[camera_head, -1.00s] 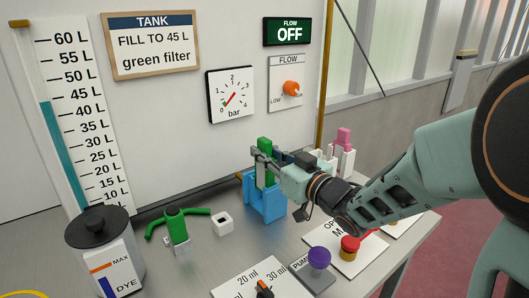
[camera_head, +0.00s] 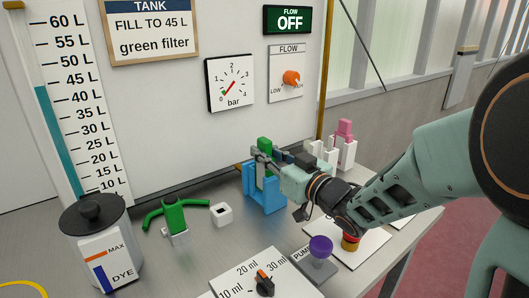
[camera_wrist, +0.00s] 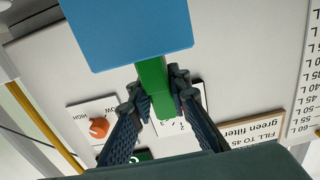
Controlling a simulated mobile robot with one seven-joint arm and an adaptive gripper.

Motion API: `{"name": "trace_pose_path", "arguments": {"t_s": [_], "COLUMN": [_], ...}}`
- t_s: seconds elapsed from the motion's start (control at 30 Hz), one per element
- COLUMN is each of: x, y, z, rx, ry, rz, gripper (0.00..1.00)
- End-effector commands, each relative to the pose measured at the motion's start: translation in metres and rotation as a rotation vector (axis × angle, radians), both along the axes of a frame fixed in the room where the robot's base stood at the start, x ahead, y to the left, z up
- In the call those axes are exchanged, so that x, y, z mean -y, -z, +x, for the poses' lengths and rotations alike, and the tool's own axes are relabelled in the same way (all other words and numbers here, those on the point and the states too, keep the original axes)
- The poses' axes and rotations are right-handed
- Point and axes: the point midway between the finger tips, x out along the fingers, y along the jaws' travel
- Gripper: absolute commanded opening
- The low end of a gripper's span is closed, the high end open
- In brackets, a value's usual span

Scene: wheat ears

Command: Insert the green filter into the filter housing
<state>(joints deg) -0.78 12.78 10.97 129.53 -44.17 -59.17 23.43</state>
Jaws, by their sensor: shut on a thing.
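The green filter (camera_head: 264,144) stands upright with its lower part within the blue filter housing (camera_head: 264,198). My gripper (camera_head: 266,161) is shut on the filter's upper part, reaching in from the right just above the housing. In the wrist view both fingers (camera_wrist: 164,98) press the sides of the green filter (camera_wrist: 153,76), and the blue housing (camera_wrist: 130,30) covers its far end. How deep the filter sits in the housing is hidden.
A white holder with a pink piece (camera_head: 344,140) stands behind my gripper. A green valve piece (camera_head: 175,214), a small white block (camera_head: 221,214) and the dye tank (camera_head: 100,250) are left of the housing. A purple pump knob (camera_head: 320,247) and dosing dial (camera_head: 264,284) are in front.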

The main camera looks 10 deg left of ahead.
Motion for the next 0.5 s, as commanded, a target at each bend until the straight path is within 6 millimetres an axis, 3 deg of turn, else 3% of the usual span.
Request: {"name": "trace_pose_path", "arguments": {"t_s": [0.5], "x": [0.000], "y": [0.017], "z": [0.000], "rx": [0.001], "ry": [0.000], "rz": [0.001], "gripper": [0.00]}}
